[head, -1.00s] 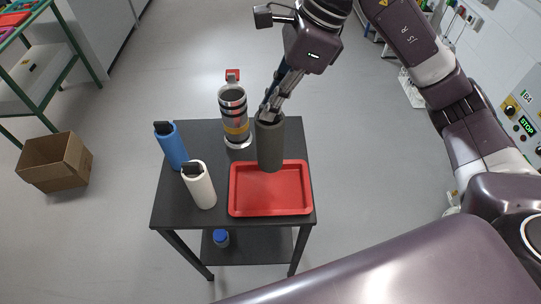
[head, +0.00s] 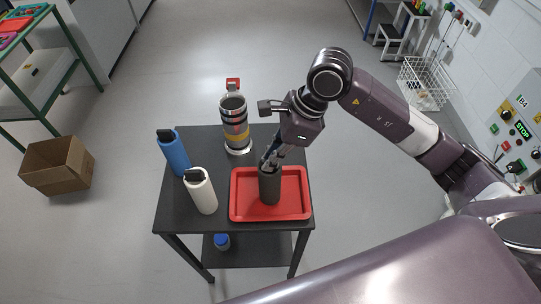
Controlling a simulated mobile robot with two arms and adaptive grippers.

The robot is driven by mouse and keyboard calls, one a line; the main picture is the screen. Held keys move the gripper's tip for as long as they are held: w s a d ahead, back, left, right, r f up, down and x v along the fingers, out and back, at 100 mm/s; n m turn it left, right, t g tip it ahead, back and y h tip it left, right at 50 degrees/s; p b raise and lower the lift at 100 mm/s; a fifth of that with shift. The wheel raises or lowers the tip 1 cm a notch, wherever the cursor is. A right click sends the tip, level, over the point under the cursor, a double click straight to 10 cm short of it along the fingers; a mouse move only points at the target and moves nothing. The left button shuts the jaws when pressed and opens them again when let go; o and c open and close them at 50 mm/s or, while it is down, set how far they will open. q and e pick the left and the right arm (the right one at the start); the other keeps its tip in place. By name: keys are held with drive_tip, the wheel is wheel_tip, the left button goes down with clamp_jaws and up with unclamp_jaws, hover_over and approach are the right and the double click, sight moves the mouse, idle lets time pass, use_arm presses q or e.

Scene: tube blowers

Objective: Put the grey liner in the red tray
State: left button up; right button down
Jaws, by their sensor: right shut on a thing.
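The grey liner (head: 270,187) is a dark grey upright cylinder over the middle of the red tray (head: 240,209). Its lower end appears to be at the tray's floor, though I cannot tell if it touches. My right gripper (head: 270,163) is shut on the liner's upper rim, reaching down from above. The red tray lies at the right front of the black table. My left gripper is not in view.
On the table (head: 181,222) stand a blue bottle (head: 174,154), a white bottle (head: 202,192) and a steel cylinder with a yellow band (head: 235,125). A blue-capped item (head: 221,241) sits on the lower shelf. A cardboard box (head: 57,166) is on the floor at left.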

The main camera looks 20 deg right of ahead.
drive_tip(key=c, duration=2.5)
unclamp_jaws()
drive_tip(key=shift+f, duration=0.15)
drive_tip(key=o, duration=0.5)
drive_tip(key=shift+r, duration=0.25)
drive_tip(key=shift+d+r, duration=0.15)
drive_tip(key=shift+r, duration=0.1)
drive_tip(key=b+v, duration=0.2)
drive_tip(key=v, duration=0.9)
drive_tip(key=shift+s+r, duration=0.1)
drive_tip(key=shift+r, duration=0.1)
